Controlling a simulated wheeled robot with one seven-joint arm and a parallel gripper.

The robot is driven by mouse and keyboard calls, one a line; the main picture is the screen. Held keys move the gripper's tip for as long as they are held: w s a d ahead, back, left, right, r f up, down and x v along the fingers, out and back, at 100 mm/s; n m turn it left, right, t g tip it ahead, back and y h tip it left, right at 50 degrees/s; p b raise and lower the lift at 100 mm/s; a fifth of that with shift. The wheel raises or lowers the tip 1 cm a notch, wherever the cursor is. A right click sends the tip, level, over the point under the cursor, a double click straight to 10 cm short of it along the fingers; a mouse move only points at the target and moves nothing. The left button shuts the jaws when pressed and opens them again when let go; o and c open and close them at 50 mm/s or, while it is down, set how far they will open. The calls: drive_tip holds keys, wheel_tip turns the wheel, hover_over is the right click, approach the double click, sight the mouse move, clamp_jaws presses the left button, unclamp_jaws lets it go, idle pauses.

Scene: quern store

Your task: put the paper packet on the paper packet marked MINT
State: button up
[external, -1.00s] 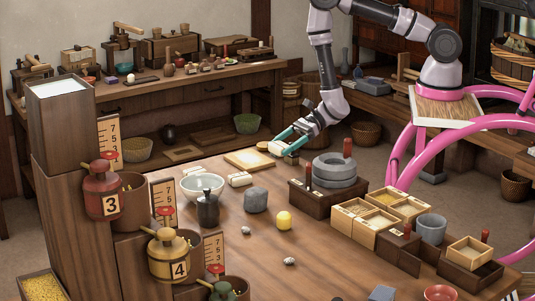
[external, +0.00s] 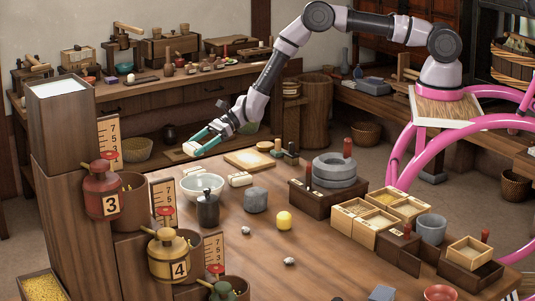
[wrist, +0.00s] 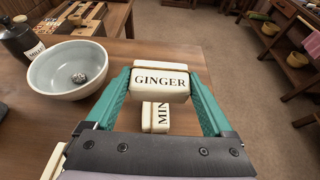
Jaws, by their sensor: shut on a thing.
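My gripper (external: 203,141) is shut on a white paper packet (external: 190,148) and holds it above the far left part of the table. In the wrist view the held packet (wrist: 160,80) reads GINGER and sits level between the teal fingers. Below it, partly hidden by the held packet, lies a white packet reading MIN (wrist: 156,117), its last letter cut off from view. There is a visible gap between them in height. In the external view small white packets (external: 240,179) lie near the bowl; I cannot tell which one is MINT.
A pale bowl (external: 203,186) with a grey lump inside stands close by, beside a dark bottle (external: 208,210). A wooden board (external: 248,159), a grey stone block (external: 256,199) and a yellow ball (external: 284,220) are on the table. Another packet edge (wrist: 52,163) shows at lower left.

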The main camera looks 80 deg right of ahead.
sight(197, 169)
drive_tip(key=shift+f, duration=2.75)
drive_tip(key=shift+f, duration=0.15)
drive_tip(key=o, duration=1.1)
